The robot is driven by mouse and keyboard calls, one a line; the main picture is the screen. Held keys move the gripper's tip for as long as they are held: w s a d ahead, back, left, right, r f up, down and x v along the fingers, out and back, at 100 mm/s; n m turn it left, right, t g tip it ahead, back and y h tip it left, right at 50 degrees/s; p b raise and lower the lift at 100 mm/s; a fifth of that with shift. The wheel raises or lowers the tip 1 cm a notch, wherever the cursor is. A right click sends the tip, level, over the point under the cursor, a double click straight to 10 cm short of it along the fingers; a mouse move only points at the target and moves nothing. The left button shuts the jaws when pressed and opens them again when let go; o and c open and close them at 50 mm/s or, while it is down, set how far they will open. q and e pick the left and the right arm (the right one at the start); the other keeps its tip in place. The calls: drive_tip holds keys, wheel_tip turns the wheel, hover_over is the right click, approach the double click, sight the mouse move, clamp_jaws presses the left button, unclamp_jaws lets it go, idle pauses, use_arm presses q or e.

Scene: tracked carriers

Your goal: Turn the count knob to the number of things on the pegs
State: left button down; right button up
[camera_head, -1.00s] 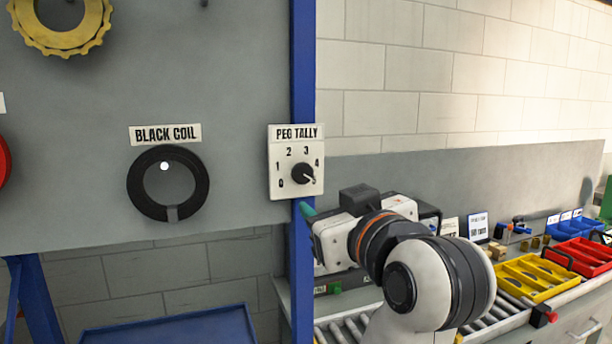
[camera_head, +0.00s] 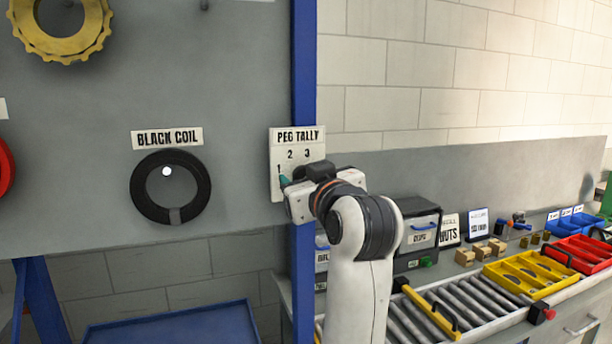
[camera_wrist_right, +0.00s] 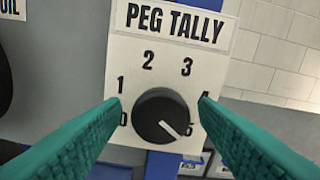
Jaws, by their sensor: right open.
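The white PEG TALLY plate (camera_head: 283,155) is on the blue post at the board's right edge. In the right wrist view its black count knob (camera_wrist_right: 160,117) has a white pointer line aimed lower right, at the 5. My right gripper (camera_wrist_right: 162,108) is open, its green fingers on either side of the knob; contact is unclear. In the head view, my right gripper (camera_head: 287,182) hides the knob and the plate's lower right. A black coil (camera_head: 141,190) hangs on a peg, a gold toothed ring (camera_head: 62,46) hangs upper left, and a red thing (camera_head: 4,165) is cut off at the left edge. My left gripper is out of view.
A roller conveyor (camera_head: 470,305) with a yellow tray (camera_head: 530,275) and red tray (camera_head: 585,250) runs at lower right. A dark drawer unit (camera_head: 415,235) stands behind my right arm. A blue surface (camera_head: 175,325) lies below the board.

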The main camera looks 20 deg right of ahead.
drive_tip(key=shift+c, duration=0.3)
drive_tip(key=c, duration=0.9)
drive_tip(key=shift+n, duration=0.3)
drive_tip(key=shift+n+p, duration=3.85)
drive_tip(key=shift+n, duration=0.75)
